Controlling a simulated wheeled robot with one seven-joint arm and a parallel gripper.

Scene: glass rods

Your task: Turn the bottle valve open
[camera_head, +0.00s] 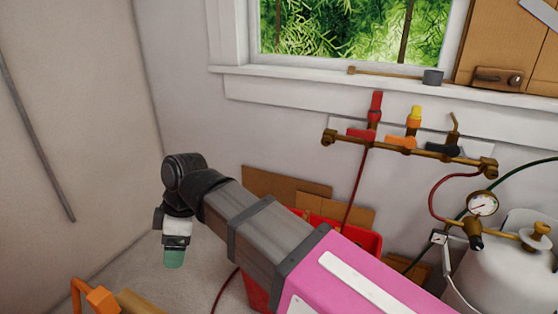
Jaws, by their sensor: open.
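The white gas bottle (510,270) stands at the lower right, cut off by the frame's edge. Its brass valve (540,232) sticks up at the top right of the bottle. A pressure gauge (482,204) with a brass regulator (473,231) sits to the left of the valve. My gripper (173,260) hangs pointing down at the left, with green at its tip. It is open, holds nothing that I can see, and is far to the left of the bottle. My arm hides part of the floor and the area left of the bottle.
A brass manifold (400,145) with red, yellow and black taps is on the wall below the window sill (390,90). Red and green hoses run near the bottle. A red bin (368,244) and cardboard (285,188) stand behind my arm. An orange clamp (101,300) is at the lower left.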

